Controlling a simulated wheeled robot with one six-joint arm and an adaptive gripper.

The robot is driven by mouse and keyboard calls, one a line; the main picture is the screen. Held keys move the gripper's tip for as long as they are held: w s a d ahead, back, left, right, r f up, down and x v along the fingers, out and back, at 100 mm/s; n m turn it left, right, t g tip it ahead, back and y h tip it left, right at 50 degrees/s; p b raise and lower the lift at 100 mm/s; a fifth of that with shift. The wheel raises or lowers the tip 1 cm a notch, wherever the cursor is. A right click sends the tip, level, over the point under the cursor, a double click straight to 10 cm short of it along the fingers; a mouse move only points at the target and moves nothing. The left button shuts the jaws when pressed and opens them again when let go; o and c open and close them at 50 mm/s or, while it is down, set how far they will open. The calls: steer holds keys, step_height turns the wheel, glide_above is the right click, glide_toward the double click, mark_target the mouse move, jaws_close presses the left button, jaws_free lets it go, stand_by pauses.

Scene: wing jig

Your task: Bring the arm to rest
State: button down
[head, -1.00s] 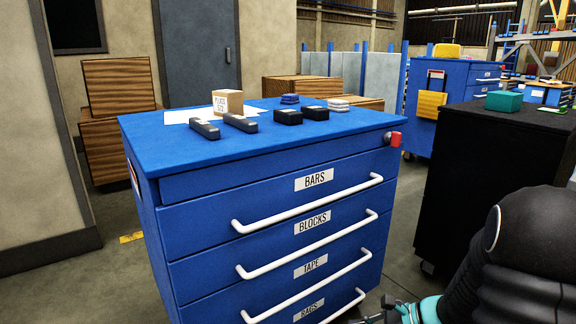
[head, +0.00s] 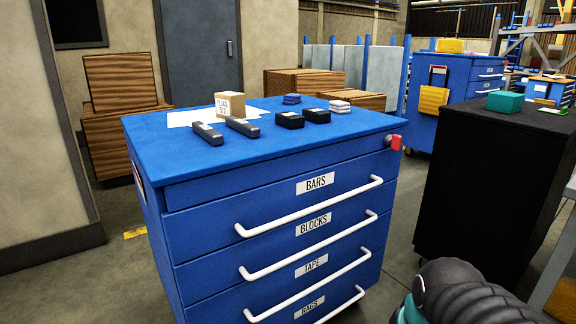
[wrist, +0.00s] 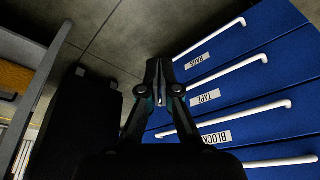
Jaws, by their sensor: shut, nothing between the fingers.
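My gripper (wrist: 158,82) shows in the wrist view with its fingers together and nothing between them. It is in front of the blue drawer cabinet (head: 185,215), apart from any object that I can make out. In the head view only part of my dark arm shows at the bottom right; the fingertips are out of that picture. The cabinet's drawers, labelled BARS, BLOCKS, TAPE and RAGS, all look closed. In the wrist view the drawer fronts (wrist: 245,75) lie to the right of the fingers.
On the cabinet top stand two grey bars (head: 242,127), two black blocks (head: 290,120), a cardboard box (head: 230,104) and small stacks (head: 339,106). A black cabinet (head: 470,180) stands to the right, with a teal box (head: 505,102) on it. Floor shows between the cabinets.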

steer(key=s+a+r+n+t+p, duration=0.1)
steer(key=s+a+r+t, duration=0.1)
steer(key=r, duration=0.4)
steer(key=shift+a+n, duration=0.3)
steer(key=shift+a, duration=0.2)
stand_by(0.3)
